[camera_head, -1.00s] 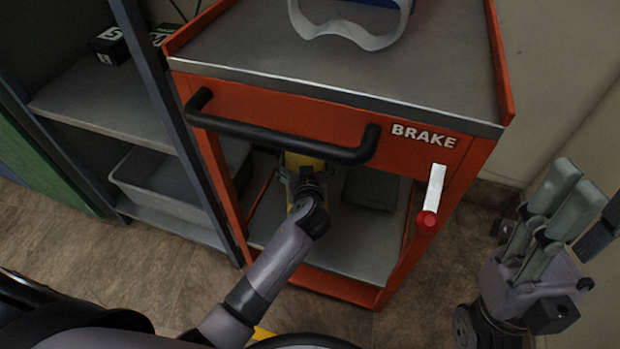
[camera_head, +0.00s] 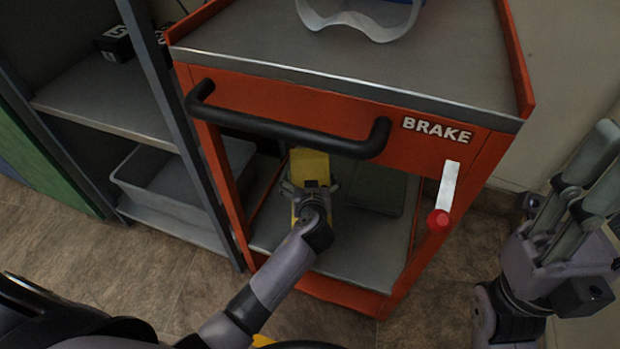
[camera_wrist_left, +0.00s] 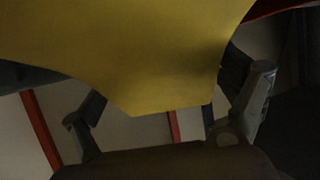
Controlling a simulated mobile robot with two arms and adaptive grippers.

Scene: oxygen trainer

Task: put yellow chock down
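The yellow chock (camera_head: 310,167) is inside the orange cart, over its lower shelf (camera_head: 357,255), below the handle. My left gripper (camera_head: 309,187) reaches in at the chock's near side. Its fingers are spread to both sides of the chock and look open. In the left wrist view the chock (camera_wrist_left: 150,50) fills the upper middle, with a finger on either side; a gap shows beside the left finger. Whether the chock's underside rests on the shelf is hidden. My right gripper (camera_head: 590,180) is at the right edge, empty, its fingers apart.
The black handle (camera_head: 290,135) crosses above my left wrist. A dark green block (camera_head: 375,190) lies on the shelf right of the chock. The red-knobbed brake lever (camera_head: 442,205) hangs on the cart's right front. A rack with a grey bin (camera_head: 165,195) stands at left.

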